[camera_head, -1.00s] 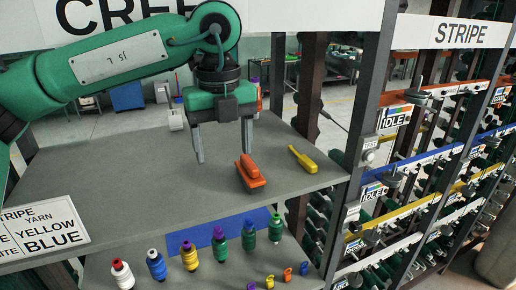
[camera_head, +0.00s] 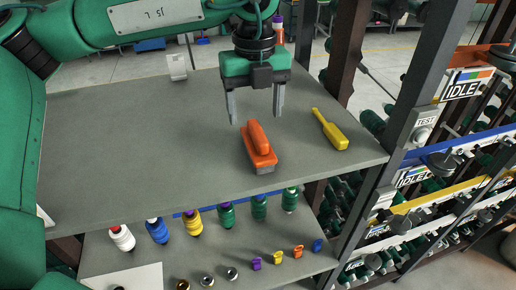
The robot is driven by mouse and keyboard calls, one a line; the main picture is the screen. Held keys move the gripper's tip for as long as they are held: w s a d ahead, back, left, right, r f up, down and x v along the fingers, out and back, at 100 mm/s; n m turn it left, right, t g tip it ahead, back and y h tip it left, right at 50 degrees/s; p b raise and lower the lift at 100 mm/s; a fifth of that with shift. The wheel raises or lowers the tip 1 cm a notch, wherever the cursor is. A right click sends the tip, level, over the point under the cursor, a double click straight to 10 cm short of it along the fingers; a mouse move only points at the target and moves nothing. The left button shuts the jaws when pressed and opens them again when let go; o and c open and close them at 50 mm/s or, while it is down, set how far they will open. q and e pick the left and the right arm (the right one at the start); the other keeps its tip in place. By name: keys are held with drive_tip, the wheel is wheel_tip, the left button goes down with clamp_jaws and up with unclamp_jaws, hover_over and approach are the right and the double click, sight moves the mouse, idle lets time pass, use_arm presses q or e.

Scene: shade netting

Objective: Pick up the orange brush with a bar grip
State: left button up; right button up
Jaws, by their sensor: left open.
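The orange brush (camera_head: 258,147) lies on the grey upper shelf, its raised orange bar handle on top and grey bristles below. My left gripper (camera_head: 255,118) hangs from the green arm with its two grey fingers pointing down. It is open and empty, just above and behind the brush, its fingers spread to either side of the brush's far end in the picture. It appears apart from the brush. My right gripper is not in view.
Yarn spools (camera_head: 158,231) and small coloured clips (camera_head: 278,257) stand on the lower shelf. A dark upright post (camera_head: 408,100) borders the right side. The shelf's left part is clear.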

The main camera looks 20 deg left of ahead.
sight(257, 130)
use_arm(q)
drive_tip(key=shift+f, duration=0.25)
drive_tip(key=shift+s+d+f, duration=0.15)
drive_tip(key=shift+f, duration=0.2)
wheel_tip(257, 130, down, 4)
drive_tip(key=shift+s+d+f, duration=0.1)
drive_tip(key=shift+s+d, duration=0.05)
drive_tip(key=shift+s, duration=0.1)
drive_tip(key=shift+c, duration=0.5)
drive_tip(key=c, duration=1)
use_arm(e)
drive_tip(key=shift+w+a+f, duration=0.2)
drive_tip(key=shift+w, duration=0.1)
